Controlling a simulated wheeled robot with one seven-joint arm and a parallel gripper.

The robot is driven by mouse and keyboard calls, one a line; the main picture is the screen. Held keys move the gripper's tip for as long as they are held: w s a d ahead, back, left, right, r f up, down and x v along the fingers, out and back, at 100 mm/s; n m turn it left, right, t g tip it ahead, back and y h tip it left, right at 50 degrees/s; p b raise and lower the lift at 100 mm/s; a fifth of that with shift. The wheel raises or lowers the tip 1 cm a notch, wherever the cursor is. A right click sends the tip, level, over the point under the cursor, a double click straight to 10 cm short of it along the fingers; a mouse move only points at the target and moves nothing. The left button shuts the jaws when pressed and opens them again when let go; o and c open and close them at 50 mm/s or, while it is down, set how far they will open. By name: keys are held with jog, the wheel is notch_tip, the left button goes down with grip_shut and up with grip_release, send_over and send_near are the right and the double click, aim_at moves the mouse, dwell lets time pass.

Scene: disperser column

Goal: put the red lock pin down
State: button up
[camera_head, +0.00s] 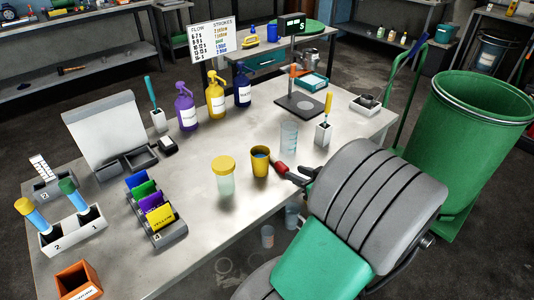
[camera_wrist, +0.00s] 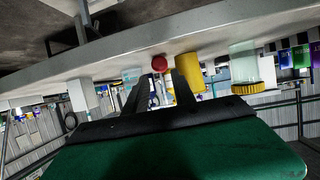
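The red lock pin (camera_head: 280,167) shows as a small red piece at the table's front edge, just right of the yellow cup (camera_head: 260,162). In the wrist view its round red end (camera_wrist: 160,63) lies between and just beyond my fingertips. My gripper (camera_head: 294,177) is right beside it in the head view, low over the table edge. In the wrist view my gripper's two dark fingers (camera_wrist: 160,80) stand apart, with a gap visible on both sides of the red end. The rest of the pin is hidden or too small to make out.
The yellow-lidded jar (camera_head: 224,173) stands left of the cup. A clear beaker (camera_head: 289,137) and a white holder (camera_head: 323,132) stand close behind my gripper. A green bin (camera_head: 465,140) is at the right. The table (camera_head: 215,225) is bare at the front middle.

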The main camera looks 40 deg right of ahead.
aim_at(282, 165)
jog(key=x, duration=0.5)
jog(key=r+p+x, duration=0.1)
jog(key=x, duration=0.2)
jog(key=shift+w+f, duration=0.1)
jog(key=shift+w, duration=0.2)
grip_shut()
